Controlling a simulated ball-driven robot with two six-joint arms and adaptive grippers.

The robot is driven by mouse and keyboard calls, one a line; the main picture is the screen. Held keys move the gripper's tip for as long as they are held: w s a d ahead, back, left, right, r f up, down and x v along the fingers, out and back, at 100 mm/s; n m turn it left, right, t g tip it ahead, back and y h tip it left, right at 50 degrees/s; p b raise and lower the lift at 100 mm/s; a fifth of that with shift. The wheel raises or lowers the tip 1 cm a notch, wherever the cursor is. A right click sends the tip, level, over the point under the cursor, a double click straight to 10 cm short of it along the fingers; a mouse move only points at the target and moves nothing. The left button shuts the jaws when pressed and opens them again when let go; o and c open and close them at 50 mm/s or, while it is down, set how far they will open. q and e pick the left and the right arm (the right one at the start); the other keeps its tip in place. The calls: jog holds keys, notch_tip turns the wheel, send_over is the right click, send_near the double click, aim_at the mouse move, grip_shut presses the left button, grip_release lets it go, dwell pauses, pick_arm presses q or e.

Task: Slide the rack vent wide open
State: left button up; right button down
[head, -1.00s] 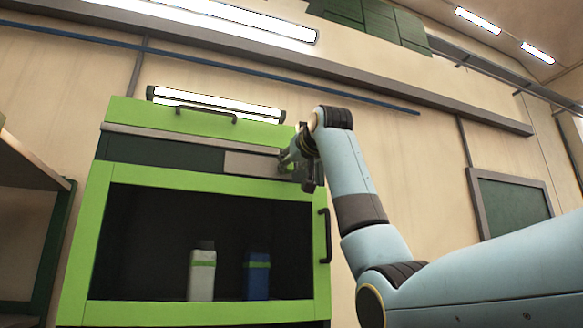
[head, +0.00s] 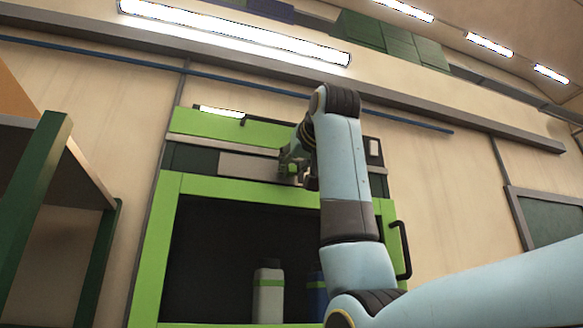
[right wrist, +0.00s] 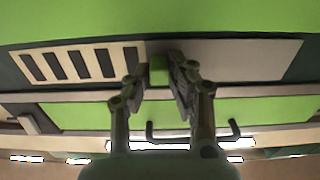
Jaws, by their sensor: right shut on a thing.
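The rack vent is a grey sliding panel (head: 246,167) in a dark band high on the green rack front. My right gripper (head: 298,174) is at the panel's right end in the head view. In the right wrist view, my right gripper (right wrist: 158,80) is shut on the vent's small green knob (right wrist: 158,72). The grey panel (right wrist: 245,60) runs to the right of the knob there. To its left, a light plate with several open dark slots (right wrist: 80,66) is uncovered. In the head view my arm hides that side. My left gripper is not in view.
Below the vent, the rack's green-framed dark window (head: 225,240) shows a white bottle (head: 268,292) and a blue bottle (head: 316,295). A black door handle (head: 400,250) is on the right edge. A shelf (head: 75,165) stands at the left.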

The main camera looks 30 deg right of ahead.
jog(key=shift+d+r, duration=0.1)
jog(key=c, duration=1.6)
grip_release()
jog(key=shift+c, duration=0.2)
jog(key=o, duration=0.4)
jog(key=shift+o, duration=0.2)
jog(key=shift+s, duration=0.25)
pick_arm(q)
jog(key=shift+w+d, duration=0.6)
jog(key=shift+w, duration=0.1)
pick_arm(e)
jog(key=v, duration=1.1)
jog(key=shift+s+a, duration=0.25)
